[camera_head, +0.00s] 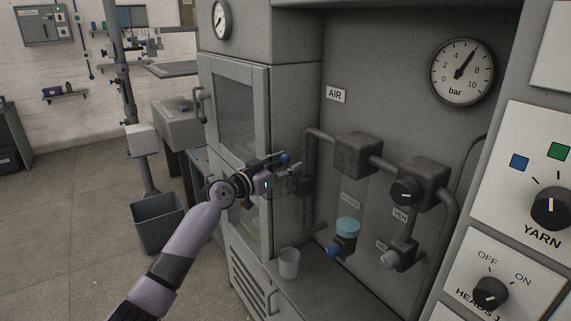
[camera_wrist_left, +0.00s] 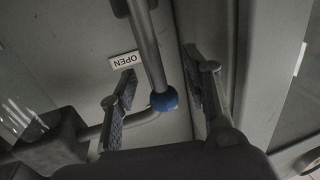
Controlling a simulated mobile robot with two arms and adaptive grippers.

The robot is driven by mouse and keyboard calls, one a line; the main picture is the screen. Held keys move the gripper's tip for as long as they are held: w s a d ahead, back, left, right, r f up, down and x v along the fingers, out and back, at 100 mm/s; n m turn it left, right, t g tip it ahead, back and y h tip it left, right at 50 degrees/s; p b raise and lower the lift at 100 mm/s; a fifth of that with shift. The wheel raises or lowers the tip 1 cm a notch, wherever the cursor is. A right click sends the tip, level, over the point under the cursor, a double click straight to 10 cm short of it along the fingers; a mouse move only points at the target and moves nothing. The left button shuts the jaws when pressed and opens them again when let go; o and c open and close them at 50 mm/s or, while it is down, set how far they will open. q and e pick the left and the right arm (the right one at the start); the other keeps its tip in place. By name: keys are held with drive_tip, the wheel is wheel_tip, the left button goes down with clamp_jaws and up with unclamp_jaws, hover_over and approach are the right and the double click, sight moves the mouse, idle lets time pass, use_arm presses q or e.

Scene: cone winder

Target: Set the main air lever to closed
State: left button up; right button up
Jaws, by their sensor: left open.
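The main air lever shows in the left wrist view as a grey metal rod ending in a blue ball (camera_wrist_left: 164,100). In the head view a blue knob (camera_head: 285,158) shows at my left gripper (camera_head: 287,174), by the left end of the air pipe. My left gripper is open, with one finger on each side of the ball in the wrist view (camera_wrist_left: 163,96). I cannot tell whether either finger touches it. An OPEN label (camera_wrist_left: 124,61), upside down in the wrist view, is on the panel beside the rod. The lever's pivot is hidden. My right gripper is not in view.
The AIR sign (camera_head: 336,95) and bar gauge (camera_head: 462,72) are on the back panel. Pipework with a regulator block (camera_head: 358,155) and black knob (camera_head: 405,192) lies to the right. A cup (camera_head: 289,262) stands on the ledge below. The glazed cabinet door (camera_head: 237,112) is close to the left.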

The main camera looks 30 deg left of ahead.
use_arm(q)
clamp_jaws()
idle(0.5)
idle(0.3)
